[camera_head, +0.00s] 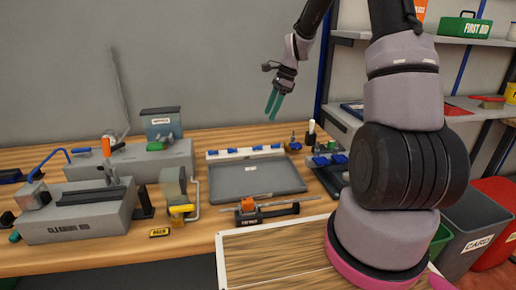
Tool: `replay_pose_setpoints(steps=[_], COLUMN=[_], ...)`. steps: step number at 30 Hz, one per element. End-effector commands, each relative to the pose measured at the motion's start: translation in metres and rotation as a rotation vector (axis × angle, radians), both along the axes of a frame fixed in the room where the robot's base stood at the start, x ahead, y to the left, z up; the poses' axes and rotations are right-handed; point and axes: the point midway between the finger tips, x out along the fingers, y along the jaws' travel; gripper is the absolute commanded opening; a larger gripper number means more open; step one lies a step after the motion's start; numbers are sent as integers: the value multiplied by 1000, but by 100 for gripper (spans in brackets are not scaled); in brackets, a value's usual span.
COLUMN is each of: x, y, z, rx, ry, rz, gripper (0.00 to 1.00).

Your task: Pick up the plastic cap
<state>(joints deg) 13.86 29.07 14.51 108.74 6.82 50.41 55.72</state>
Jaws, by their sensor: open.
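My gripper (273,112) hangs in the air above the back of the workbench, with teal fingers pointing down. It is open, with nothing visible between the fingers. I cannot single out the plastic cap with certainty at this size. Small blue pieces sit on a white strip (222,155) behind the grey tray, below my gripper. More blue pieces (320,161) sit on a dark holder right of the tray. An orange piece (248,203) sits on a small black fixture in front of the tray.
The grey tray (258,181) looks empty. Left stand a grey cleaning station (80,215), another grey machine (150,160) and a yellow-and-grey device (175,190). My arm covers the bench's right end. Shelves (465,42) and bins (472,222) stand right. The air around my gripper is free.

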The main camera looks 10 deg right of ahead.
Motion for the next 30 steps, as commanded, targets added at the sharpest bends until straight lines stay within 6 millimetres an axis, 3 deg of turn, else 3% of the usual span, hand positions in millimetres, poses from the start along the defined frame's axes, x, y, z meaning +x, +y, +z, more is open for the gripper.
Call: replay_pose_setpoints(steps=[3, 13, 22, 30], x=[9, 10, 9, 7], y=[0, 16, 26, 39], z=[-24, -67, -92, -127], rx=[26, 37, 36, 35], ry=[48, 69, 67, 65], rz=[-56, -79, -77, -77], gripper=[54, 54, 54, 54])
